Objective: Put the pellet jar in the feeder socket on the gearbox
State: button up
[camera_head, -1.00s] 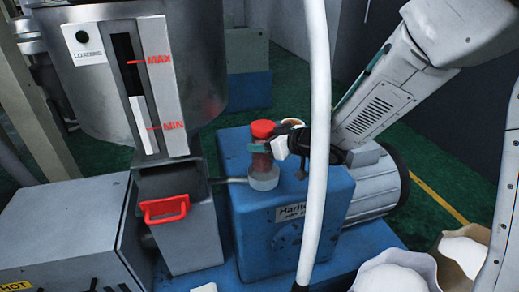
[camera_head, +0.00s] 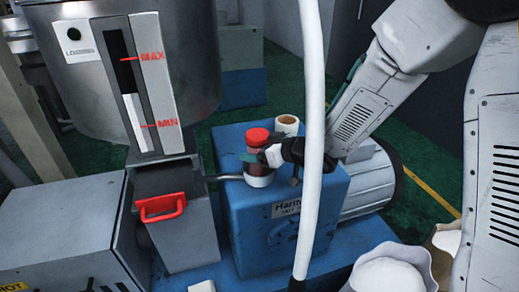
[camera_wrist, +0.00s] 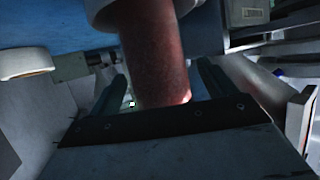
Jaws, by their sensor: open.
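The pellet jar (camera_head: 258,136), with a red lid and reddish-brown contents, stands upright on top of the blue gearbox (camera_head: 285,190). Its lower end sits inside the white ring of the feeder socket (camera_head: 259,176). My gripper (camera_head: 262,157) is at the jar's side, coming from the right, with its jaws open around the jar. In the wrist view the jar body (camera_wrist: 155,60) stands between the two open fingers (camera_wrist: 162,90), and the white socket ring (camera_wrist: 122,14) surrounds its end at the top. The jar's bottom is hidden in the ring.
A cream tape roll (camera_head: 287,124) stands behind the jar on the gearbox. A white hose (camera_head: 314,120) hangs in front of my arm. The steel hopper (camera_head: 195,60) and a red-handled drawer (camera_head: 162,206) are at left. Sacks (camera_head: 390,275) are at lower right.

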jog(key=v, duration=1.2)
jog(key=d+r+m+t+h, duration=0.2)
jog(key=d+r+m+h, duration=0.25)
jog(key=d+h, duration=0.55)
jog(key=s+d+r+m+g+h, duration=0.2)
jog(key=s+d+m, duration=0.1)
jog(key=s+d, duration=0.4)
jog(key=s+r+m+g+y, duration=0.1)
jog(key=s+g, duration=0.6)
jog(key=s, duration=1.4)
jog(key=shift+r+m+y, duration=0.4)
jog(key=shift+m, duration=0.25)
jog(key=shift+w, duration=0.1)
